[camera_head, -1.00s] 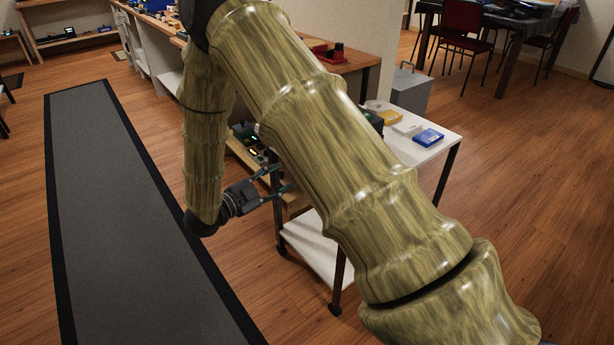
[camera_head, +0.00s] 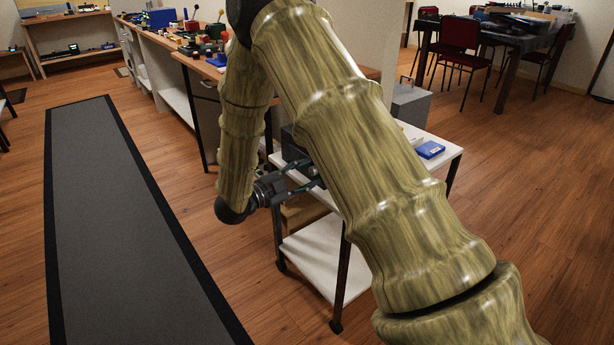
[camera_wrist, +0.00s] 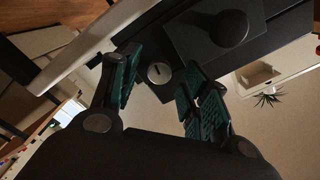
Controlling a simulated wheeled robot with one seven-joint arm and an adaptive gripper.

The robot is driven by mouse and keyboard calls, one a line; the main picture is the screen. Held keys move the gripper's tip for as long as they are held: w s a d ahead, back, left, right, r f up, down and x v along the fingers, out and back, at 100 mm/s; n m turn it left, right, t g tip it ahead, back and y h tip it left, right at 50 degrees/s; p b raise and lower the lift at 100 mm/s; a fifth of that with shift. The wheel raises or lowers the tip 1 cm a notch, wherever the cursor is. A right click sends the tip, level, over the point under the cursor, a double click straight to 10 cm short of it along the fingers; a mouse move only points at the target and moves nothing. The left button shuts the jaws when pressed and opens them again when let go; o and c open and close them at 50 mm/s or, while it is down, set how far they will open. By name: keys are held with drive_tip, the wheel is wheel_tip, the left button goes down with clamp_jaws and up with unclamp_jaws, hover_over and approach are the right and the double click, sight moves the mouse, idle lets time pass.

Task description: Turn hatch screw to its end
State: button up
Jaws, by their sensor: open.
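The hatch screw (camera_wrist: 159,73) is a small round silver head with a dark slot, set in the face of a black box (camera_wrist: 200,42). In the wrist view it lies between and beyond the two green-padded fingers of my gripper (camera_wrist: 158,92). My gripper is open with nothing between its fingers, and I see no contact with the screw. In the head view my gripper (camera_head: 299,182) points right toward the white cart, beside the partly hidden black box. The screw cannot be made out in the head view.
The white cart (camera_head: 318,258) has a lower shelf and dark legs. A blue box (camera_head: 430,150) lies on its top at the right. A workbench with many small items stands behind. A grey mat (camera_head: 110,220) and open wood floor lie to the left.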

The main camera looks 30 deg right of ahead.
drive_tip(key=shift+d, duration=0.45)
clamp_jaws()
drive_tip(key=shift+r+n+p, duration=0.15)
drive_tip(key=shift+n+p, duration=0.15)
drive_tip(key=shift+p, duration=0.35)
